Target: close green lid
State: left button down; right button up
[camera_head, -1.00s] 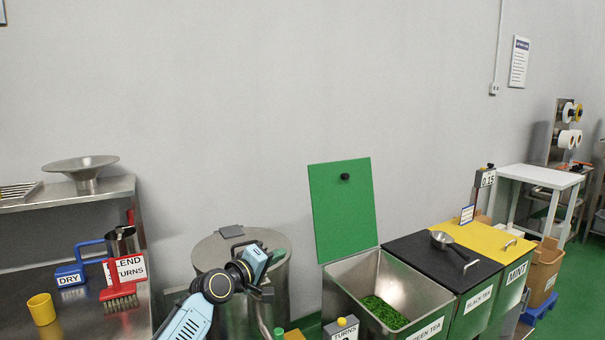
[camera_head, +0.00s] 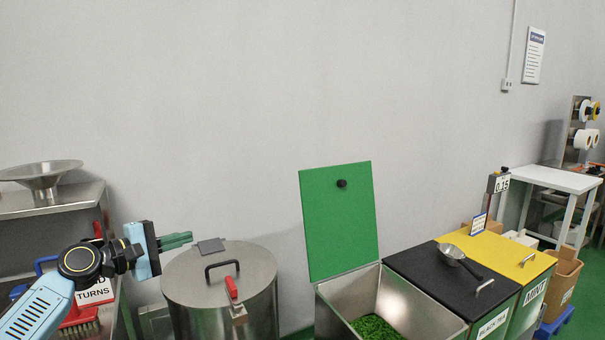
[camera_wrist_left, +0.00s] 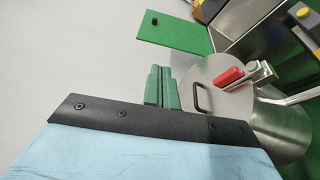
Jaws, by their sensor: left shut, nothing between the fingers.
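The green lid (camera_head: 340,222) stands open, upright against the wall side of its metal bin (camera_head: 345,300), with a black knob (camera_head: 341,183) on its face. Green tea leaves (camera_head: 375,328) lie inside the bin. In the left wrist view the green lid (camera_wrist_left: 176,33) shows at the top, beyond my fingers. My left gripper (camera_head: 190,239) is shut and empty, its green fingers pointing right, above and left of the steel drum, well apart from the lid. It also shows in the left wrist view (camera_wrist_left: 160,72). My right gripper is not in view.
A steel drum (camera_head: 187,297) with a black handle and red clamp (camera_head: 231,288) stands between my left gripper and the green-lidded bin. Closed black (camera_head: 425,277) and yellow (camera_head: 478,250) lids lie to the right; a metal scoop (camera_head: 452,252) rests on the black one.

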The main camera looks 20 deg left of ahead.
aim_at(338, 202)
jog(key=i, duration=1.45)
